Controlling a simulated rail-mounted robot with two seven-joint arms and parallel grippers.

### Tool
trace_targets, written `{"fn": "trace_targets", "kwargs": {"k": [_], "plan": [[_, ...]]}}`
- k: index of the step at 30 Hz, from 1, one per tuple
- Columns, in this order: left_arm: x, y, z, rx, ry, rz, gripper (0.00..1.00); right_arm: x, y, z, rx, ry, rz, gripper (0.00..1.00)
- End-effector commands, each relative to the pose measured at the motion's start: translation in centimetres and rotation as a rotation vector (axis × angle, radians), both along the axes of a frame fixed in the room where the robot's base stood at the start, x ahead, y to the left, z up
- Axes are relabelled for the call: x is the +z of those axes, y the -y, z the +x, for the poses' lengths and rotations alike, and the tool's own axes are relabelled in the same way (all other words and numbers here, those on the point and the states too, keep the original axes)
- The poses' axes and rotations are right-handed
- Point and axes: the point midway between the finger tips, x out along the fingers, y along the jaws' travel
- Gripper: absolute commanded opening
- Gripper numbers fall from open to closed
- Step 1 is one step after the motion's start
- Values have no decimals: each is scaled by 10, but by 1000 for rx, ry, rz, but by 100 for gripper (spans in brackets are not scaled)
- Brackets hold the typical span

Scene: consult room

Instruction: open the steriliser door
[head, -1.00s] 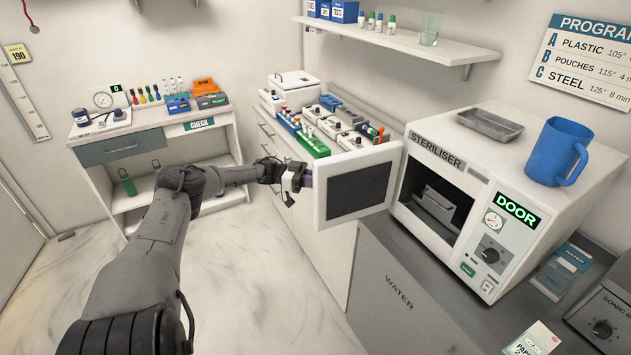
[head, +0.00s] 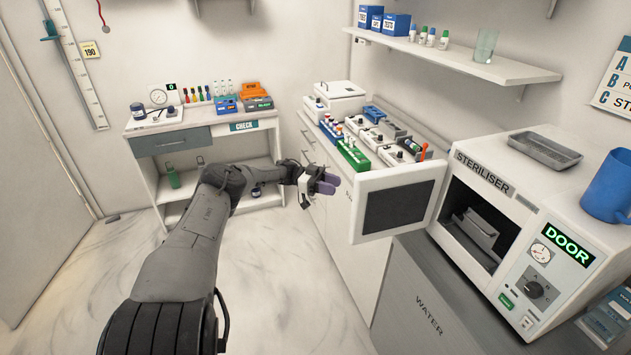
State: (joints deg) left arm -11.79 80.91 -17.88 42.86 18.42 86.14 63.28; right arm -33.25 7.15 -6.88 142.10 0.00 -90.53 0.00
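The steriliser (head: 520,215) is a white box on the counter at the right. Its door (head: 398,203), a white panel with a dark window, stands swung wide out to the left of the dark chamber opening. A grey metal container (head: 476,234) shows inside the chamber. My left gripper (head: 333,183) is just left of the door's free edge, with a small gap between them. Its two purple fingers look apart, with nothing between them. My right gripper is out of view.
A counter (head: 385,160) with racks and small devices lies behind the door. A metal tray (head: 545,150) and a blue mug (head: 607,188) stand on the steriliser. A shelf (head: 460,55) hangs above. The floor (head: 285,280) beside my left arm is clear.

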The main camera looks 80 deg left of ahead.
Motion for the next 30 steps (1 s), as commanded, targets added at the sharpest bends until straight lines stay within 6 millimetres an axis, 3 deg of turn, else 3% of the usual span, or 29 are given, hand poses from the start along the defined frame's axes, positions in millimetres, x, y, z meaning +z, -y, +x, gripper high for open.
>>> {"fn": "trace_targets", "kwargs": {"k": [6,12,30], "plan": [[-2,-21,-30,3,-1,1,38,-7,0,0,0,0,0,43],[-2,-32,-45,2,1,-1,38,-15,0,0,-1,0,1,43],[0,-35,-50,0,0,-1,38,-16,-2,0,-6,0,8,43]]}}
